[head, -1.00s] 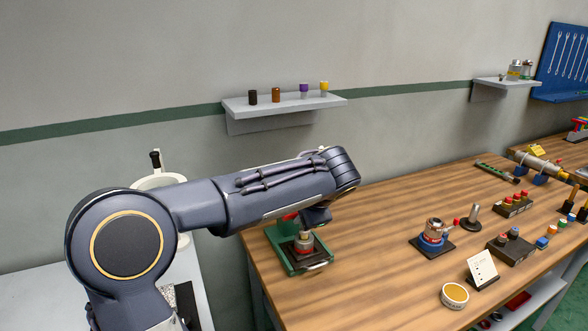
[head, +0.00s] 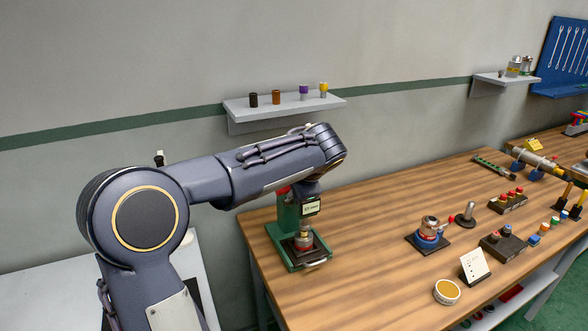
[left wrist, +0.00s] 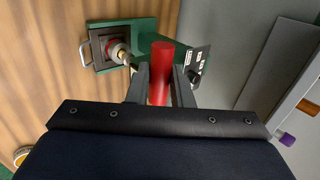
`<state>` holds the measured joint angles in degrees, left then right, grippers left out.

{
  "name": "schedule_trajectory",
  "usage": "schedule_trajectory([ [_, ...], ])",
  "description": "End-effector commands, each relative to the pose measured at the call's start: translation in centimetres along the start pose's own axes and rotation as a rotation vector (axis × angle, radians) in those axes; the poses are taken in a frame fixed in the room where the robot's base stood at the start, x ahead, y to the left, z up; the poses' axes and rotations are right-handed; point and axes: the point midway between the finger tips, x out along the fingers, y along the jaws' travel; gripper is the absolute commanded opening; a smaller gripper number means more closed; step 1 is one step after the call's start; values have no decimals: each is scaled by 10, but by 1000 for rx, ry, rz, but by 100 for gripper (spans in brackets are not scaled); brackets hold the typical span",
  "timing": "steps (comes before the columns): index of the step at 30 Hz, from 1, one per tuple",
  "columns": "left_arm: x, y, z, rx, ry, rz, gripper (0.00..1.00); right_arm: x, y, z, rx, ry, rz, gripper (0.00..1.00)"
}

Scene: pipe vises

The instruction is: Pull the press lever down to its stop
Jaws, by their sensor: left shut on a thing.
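The press is a green stand (head: 288,215) with a pale label at the left end of the wooden table. Its square base holds a small brass and red piece (head: 304,241). In the left wrist view the green press body (left wrist: 135,33) lies behind my fingers. The red lever handle (left wrist: 161,60) sits between the dark fingers of my left gripper (left wrist: 160,85), which is shut on it. In the head view a bit of red (head: 284,190) shows at the press top under my left wrist; my arm hides most of the gripper and lever. My right gripper is in neither view.
A wall shelf (head: 285,107) with several coloured knobs hangs behind my wrist. Right of the press are a blue and red fixture (head: 430,234), a white card (head: 475,265) and a round tin (head: 446,292). The table between is bare.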

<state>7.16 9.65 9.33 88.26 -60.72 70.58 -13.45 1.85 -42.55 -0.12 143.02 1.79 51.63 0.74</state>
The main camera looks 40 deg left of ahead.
Motion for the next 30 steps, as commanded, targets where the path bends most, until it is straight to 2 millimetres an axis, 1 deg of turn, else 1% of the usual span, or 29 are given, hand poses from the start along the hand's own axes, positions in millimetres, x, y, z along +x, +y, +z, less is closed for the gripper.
schedule_trajectory([
  [5, 1, 0, 0, 1, 1, 0, 7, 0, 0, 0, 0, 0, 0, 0],
  [6, 1, 0, 0, 1, 1, 0, 25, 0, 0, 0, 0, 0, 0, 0],
  [9, 0, 0, 0, 1, 1, 0, 36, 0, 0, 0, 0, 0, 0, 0],
  [17, -2, 1, 0, 1, 1, 0, 36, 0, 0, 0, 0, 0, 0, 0],
  [30, -44, 11, -1, 2, 3, 0, 36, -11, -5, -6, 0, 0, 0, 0],
])
